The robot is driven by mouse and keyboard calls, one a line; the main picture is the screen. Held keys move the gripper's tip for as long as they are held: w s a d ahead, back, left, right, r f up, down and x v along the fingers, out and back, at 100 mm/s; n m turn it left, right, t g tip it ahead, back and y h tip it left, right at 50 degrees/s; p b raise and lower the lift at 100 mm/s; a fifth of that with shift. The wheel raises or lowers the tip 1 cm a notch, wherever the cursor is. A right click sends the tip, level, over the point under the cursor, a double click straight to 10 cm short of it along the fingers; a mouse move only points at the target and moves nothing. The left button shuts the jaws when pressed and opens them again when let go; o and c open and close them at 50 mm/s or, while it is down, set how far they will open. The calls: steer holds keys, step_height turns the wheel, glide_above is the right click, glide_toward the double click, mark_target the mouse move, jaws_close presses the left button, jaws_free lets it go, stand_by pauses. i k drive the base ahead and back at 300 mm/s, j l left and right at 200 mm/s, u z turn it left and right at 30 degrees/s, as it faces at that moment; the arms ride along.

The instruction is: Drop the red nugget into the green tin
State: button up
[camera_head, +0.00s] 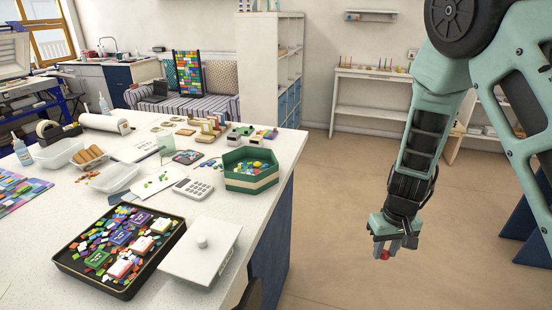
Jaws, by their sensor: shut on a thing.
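My gripper (393,246) hangs pointing down over open floor, to the right of the worktable. It is shut on a small red nugget (385,255), which shows between the fingertips. Small square tins stand among loose coloured pieces in a black tray (70,273) at the table's near side. One of them is a green tin (98,259), in the tray's left half; its inside is too small to make out. A larger green many-sided box (250,183) with coloured pieces in it stands near the table's right edge. My gripper is well apart from both.
A white square lid with a knob (201,250) lies right of the black tray, near the table edge. A calculator (193,188), white trays (115,178) and a bottle (22,152) stand farther back. The floor (330,210) between table and gripper is clear.

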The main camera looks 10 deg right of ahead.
mark_target(254, 171)
steer(key=i+l, duration=0.15)
steer(key=l, duration=0.15)
steer(key=i+l+u, duration=0.1)
steer(key=l, duration=0.25)
steer(key=i+l, duration=0.4)
steer(key=l, duration=0.25)
steer(key=i+l+u, duration=0.1)
steer(key=l, duration=0.25)
steer(key=i+l, duration=0.2)
steer(key=l, duration=0.15)
